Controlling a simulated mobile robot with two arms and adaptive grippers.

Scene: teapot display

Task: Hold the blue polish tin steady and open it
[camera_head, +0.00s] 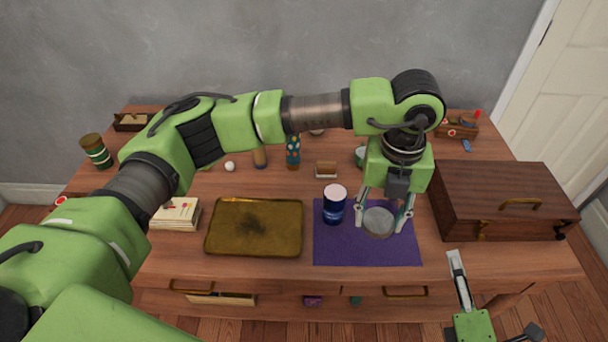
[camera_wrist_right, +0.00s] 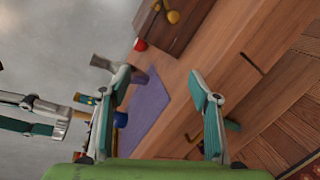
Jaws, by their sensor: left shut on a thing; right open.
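A dark blue cylindrical tin (camera_head: 333,207) with a pale top stands upright on the purple mat (camera_head: 335,248). My left gripper (camera_head: 382,217) is to the right of it, over the mat, pointing down. It is shut on a round grey-topped tin (camera_head: 378,221), with a finger on each side; the tin's side is mostly hidden, so its colour is unclear. My right gripper (camera_head: 494,296) is open and empty at the lower right, in front of the table edge and apart from both tins. Its open fingers (camera_wrist_right: 163,98) frame the mat in the right wrist view.
A wooden case (camera_head: 490,193) stands right of the mat. A brass-coloured tray (camera_head: 254,228) lies to its left, beside a stack of cards (camera_head: 176,214). A patterned bottle (camera_head: 293,152) and a small brush (camera_head: 326,170) are behind. My left arm spans above the table's back.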

